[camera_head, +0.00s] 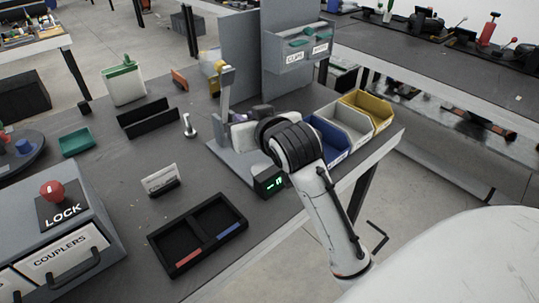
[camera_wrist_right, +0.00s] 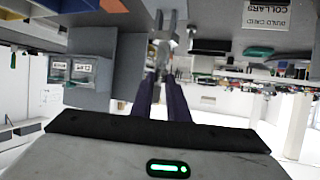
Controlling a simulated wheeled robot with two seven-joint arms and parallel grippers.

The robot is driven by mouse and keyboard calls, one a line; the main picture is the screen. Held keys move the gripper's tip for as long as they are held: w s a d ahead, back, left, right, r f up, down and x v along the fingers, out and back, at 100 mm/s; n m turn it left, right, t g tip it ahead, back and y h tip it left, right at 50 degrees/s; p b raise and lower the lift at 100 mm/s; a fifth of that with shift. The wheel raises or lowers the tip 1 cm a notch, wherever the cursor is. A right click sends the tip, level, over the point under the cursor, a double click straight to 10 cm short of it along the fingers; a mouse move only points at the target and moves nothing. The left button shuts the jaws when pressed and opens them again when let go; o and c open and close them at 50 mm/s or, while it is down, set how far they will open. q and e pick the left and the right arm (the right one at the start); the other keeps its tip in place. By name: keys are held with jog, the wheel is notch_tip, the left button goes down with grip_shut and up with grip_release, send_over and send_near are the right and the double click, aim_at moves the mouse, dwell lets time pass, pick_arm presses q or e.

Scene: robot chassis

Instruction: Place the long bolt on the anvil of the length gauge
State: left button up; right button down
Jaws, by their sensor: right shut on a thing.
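The length gauge has a grey base plate (camera_head: 224,158), a pale upright post (camera_head: 226,92) and a small green-lit display (camera_head: 270,181). My right gripper (camera_head: 240,117) is over the gauge base, close beside the post, with its hand hiding much of the gauge. In the right wrist view its dark purple fingers (camera_wrist_right: 161,92) are closed together on a thin pale piece, taken as the long bolt, mostly hidden; grey gauge parts (camera_wrist_right: 166,45) show just past the fingertips. Another bolt (camera_head: 189,126) stands upright on the table, left of the gauge. The anvil is hidden. My left gripper is out of view.
Blue (camera_head: 328,141), grey (camera_head: 346,124) and yellow (camera_head: 366,110) bins stand right of the gauge. A grey panel with a labelled bin (camera_head: 296,47) rises behind. A black two-part tray (camera_head: 198,233), a small card holder (camera_head: 161,180) and a LOCK box (camera_head: 62,215) lie nearer.

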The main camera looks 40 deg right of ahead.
jog(key=shift+m+h, duration=0.4)
jog(key=shift+h, duration=0.2)
jog(key=shift+w+d+f, duration=0.1)
jog(key=shift+d+f, duration=0.65)
jog(key=shift+f, duration=1.4)
jog(key=shift+w+d+f, duration=0.15)
jog(key=shift+d+f, duration=0.65)
jog(key=shift+f, duration=1.3)
jog(key=shift+w+d+f, duration=0.1)
jog(key=shift+d+f, duration=0.65)
jog(key=shift+f, duration=1.4)
jog(key=shift+f, duration=0.15)
jog(key=c, duration=2.1)
grip_release()
jog(key=o, duration=0.4)
